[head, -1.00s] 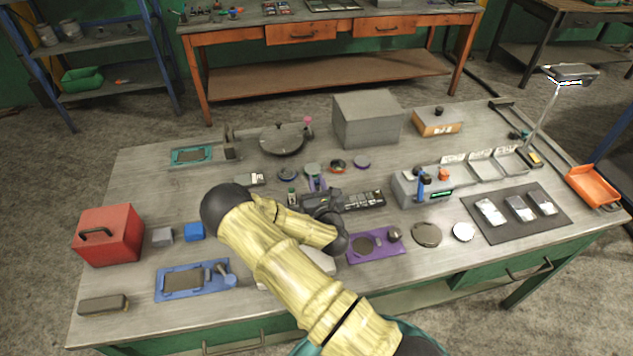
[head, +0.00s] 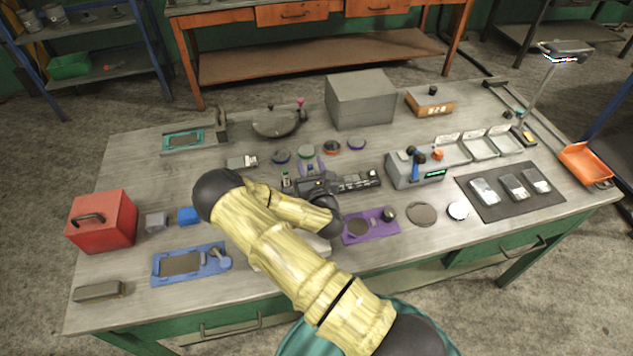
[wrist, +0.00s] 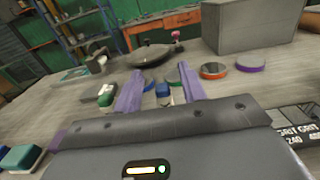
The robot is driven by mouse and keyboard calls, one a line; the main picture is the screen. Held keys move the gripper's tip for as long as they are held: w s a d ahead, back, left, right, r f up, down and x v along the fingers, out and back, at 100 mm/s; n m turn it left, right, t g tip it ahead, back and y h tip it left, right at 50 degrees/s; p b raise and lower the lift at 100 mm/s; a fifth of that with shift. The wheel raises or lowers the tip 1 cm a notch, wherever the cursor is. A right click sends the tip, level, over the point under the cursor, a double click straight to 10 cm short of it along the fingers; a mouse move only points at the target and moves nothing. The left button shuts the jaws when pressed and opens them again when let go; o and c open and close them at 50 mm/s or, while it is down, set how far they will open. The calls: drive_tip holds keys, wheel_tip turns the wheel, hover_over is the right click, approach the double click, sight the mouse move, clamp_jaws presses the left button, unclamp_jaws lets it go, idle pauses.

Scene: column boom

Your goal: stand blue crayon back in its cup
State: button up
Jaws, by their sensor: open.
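I cannot make out a blue crayon or its cup for certain in either view. My gripper (head: 310,162) is low over the middle of the bench; its two purple fingers also show in the wrist view (wrist: 160,80). They stand apart. My arm hides part of the bench front.
Discs with blue (head: 281,156), green (head: 306,152), red (head: 332,147) and purple (head: 356,144) rims lie behind my gripper. A large grey box (head: 360,100) stands behind them. A grey device with a blue lever (head: 416,170) stands right. A red box (head: 102,220) stands left.

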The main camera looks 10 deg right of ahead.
drive_tip(key=s+b, duration=0.3)
drive_tip(key=s, duration=0.8)
drive_tip(key=shift+s+f, duration=0.1)
drive_tip(key=shift+s, duration=0.2)
drive_tip(key=shift+s+p, duration=2.5)
drive_tip(key=shift+s, duration=0.2)
